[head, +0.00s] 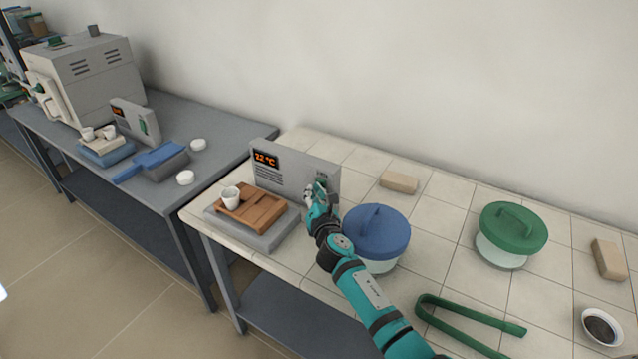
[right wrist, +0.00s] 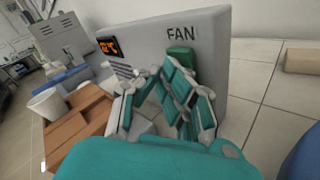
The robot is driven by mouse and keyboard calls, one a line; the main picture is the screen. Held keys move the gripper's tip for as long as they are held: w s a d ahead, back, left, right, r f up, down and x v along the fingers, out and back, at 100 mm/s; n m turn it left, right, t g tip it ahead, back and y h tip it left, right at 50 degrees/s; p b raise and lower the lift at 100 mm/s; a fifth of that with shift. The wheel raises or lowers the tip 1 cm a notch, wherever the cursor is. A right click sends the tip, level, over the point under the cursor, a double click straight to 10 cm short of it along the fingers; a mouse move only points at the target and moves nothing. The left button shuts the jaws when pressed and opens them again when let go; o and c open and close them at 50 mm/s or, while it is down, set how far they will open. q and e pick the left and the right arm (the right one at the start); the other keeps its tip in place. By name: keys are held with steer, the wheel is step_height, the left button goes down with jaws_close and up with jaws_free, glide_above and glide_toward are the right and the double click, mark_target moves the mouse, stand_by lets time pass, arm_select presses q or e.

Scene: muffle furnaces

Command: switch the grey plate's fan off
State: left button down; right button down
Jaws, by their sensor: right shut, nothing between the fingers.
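The grey plate (head: 270,240) lies on the tiled bench with a grey panel (head: 268,181) standing behind it. The panel has an orange display (head: 266,159) that seems to read 32 °C. In the right wrist view the panel carries the word FAN above a green switch (right wrist: 181,56), partly hidden by my fingers. My right gripper (head: 318,194) is shut and empty, close in front of this switch; I cannot tell if it touches it. Which way the switch is set is not clear. My left gripper is not in view.
A wooden board (head: 252,207) with a white cup (head: 231,197) sits on the plate. A blue-lidded jar (head: 377,235) stands close right of my forearm. A green-lidded jar (head: 512,230), green tongs (head: 465,325) and a beige block (head: 399,182) lie further right. A furnace (head: 95,75) stands on the left table.

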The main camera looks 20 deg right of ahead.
steer(key=shift+w+d, duration=0.1)
stand_by(0.5)
steer(key=shift+s+a, duration=0.55)
steer(key=shift+a, duration=0.1)
steer(key=shift+f, duration=0.1)
steer(key=shift+s+a+f, duration=0.15)
steer(key=shift+s+a, duration=0.6)
steer(key=shift+a, duration=0.25)
steer(key=shift+s+a+f, duration=0.1)
steer(key=shift+s+a, duration=0.65)
steer(key=shift+a, duration=0.2)
